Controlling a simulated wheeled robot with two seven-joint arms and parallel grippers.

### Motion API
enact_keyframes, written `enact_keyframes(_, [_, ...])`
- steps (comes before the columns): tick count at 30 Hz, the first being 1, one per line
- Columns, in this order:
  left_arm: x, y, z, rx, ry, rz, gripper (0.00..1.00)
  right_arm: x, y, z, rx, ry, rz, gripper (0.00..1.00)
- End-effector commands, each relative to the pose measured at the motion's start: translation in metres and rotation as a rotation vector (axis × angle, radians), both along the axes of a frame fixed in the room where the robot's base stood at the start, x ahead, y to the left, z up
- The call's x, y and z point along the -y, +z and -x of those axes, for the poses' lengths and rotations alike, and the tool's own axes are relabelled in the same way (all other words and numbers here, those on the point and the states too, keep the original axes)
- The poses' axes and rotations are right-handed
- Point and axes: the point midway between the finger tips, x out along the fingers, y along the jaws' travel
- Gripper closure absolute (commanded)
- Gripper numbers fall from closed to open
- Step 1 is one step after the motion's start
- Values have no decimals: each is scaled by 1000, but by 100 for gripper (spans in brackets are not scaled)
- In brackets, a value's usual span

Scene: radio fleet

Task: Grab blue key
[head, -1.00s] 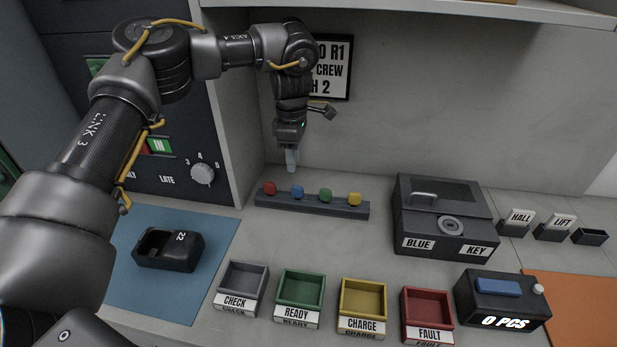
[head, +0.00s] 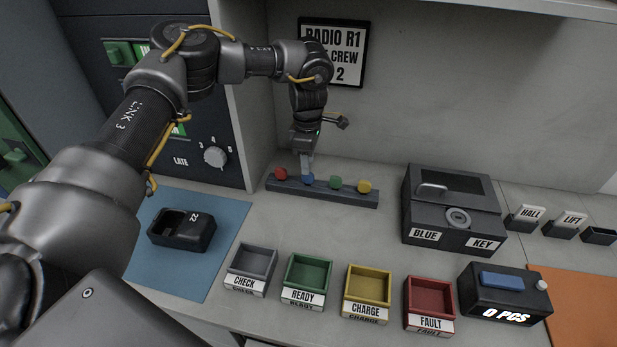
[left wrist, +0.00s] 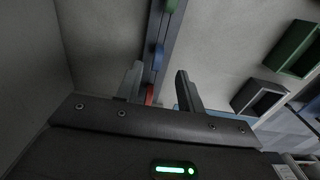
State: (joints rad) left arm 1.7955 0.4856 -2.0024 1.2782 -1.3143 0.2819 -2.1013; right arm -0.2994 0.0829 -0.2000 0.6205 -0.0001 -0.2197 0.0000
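The blue key (head: 308,180) has a round blue head and stands in a dark rack (head: 345,196) between a red key (head: 281,174) and a green key (head: 335,184), with a yellow key (head: 364,187) at the right end. My left gripper (head: 307,171) points down just above or behind the blue key. In the left wrist view its fingers (left wrist: 160,84) are apart, with nothing held between them. The blue key (left wrist: 158,55) shows beyond the fingers, the red one (left wrist: 149,95) between them. I cannot tell whether a finger touches the blue key. My right gripper is not in view.
A dark box (head: 452,212) labelled BLUE KEY stands right of the rack. CHECK, READY, CHARGE and FAULT trays line the front, beside a 0 PCS counter (head: 505,292). A wall rises behind the rack.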

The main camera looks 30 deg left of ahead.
Motion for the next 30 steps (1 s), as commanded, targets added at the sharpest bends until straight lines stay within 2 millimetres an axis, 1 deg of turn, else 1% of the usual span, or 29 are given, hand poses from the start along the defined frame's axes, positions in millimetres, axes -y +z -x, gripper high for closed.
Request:
enact_keyframes(1, [0, -4, 0, -4, 1, -1, 62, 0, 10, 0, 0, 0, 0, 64])
enact_keyframes(4, [-2, -19, -2, -6, 1, -2, 62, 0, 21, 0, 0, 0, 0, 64])
enact_keyframes(6, [-1, -30, -2, -4, 0, -1, 62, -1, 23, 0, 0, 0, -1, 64])
enact_keyframes(9, [-1, -39, -3, -3, 0, 1, 62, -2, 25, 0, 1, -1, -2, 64])
enact_keyframes(12, [-1, -43, -3, -2, -1, 1, 62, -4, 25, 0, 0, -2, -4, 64])
enact_keyframes(17, [-1, -44, -3, -2, -1, 1, 62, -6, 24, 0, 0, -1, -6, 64])
enact_keyframes(26, [-1, -43, -3, -2, 0, 1, 100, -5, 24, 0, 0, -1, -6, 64])
enact_keyframes(30, [-1, -43, -3, -2, 0, 1, 100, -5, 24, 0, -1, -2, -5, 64])
